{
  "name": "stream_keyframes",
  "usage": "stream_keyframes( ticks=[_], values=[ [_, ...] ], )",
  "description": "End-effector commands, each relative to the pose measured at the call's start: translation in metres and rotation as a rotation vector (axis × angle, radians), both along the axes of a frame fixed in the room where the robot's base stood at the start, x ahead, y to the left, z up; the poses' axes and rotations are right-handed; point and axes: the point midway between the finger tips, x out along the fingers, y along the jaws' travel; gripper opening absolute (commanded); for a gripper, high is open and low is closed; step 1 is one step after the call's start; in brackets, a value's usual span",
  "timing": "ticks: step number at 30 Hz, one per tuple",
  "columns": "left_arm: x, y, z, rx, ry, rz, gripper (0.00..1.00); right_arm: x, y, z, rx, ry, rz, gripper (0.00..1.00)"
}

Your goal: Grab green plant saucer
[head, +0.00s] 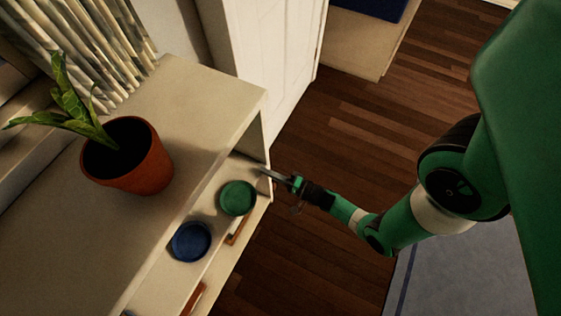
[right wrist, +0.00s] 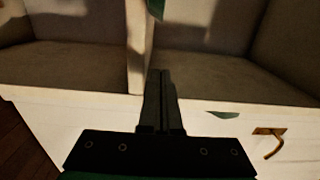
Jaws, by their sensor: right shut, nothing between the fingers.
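The green plant saucer (head: 237,198) lies on the lower shelf of the cream cabinet in the head view. My right gripper (head: 266,171) is just to the right of it and a little farther back, by the cabinet's side wall. In the right wrist view my right gripper (right wrist: 162,75) has its fingers together with nothing between them, in front of an upright divider. A small piece of green shows at the top edge there; I cannot tell what it is. My left gripper is out of view.
A blue saucer (head: 191,241) lies beside the green one. A potted plant (head: 128,155) stands on the cabinet top (head: 200,100). Drawer handles show on the cabinet front, one also in the right wrist view (right wrist: 270,143).

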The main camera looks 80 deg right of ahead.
Motion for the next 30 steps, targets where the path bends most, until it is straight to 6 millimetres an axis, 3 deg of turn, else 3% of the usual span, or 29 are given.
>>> stream_keyframes(
  ticks=[3, 13, 18, 21, 30],
  values=[
    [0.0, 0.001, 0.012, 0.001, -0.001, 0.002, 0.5, -0.025, 0.006, 0.002, 0.003, 0.002, -0.009, 0.0],
    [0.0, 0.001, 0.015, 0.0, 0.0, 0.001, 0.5, -0.043, 0.014, -0.001, 0.002, 0.0, 0.0, 0.0],
    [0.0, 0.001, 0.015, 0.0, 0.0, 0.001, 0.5, -0.043, 0.014, -0.001, 0.001, 0.0, 0.001, 0.31],
    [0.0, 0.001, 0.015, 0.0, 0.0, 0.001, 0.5, -0.043, 0.014, -0.001, 0.001, 0.0, 0.0, 0.4],
    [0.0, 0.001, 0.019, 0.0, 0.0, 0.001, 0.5, -0.04, 0.015, 0.005, -0.071, 0.02, 0.018, 0.4]
  ],
)
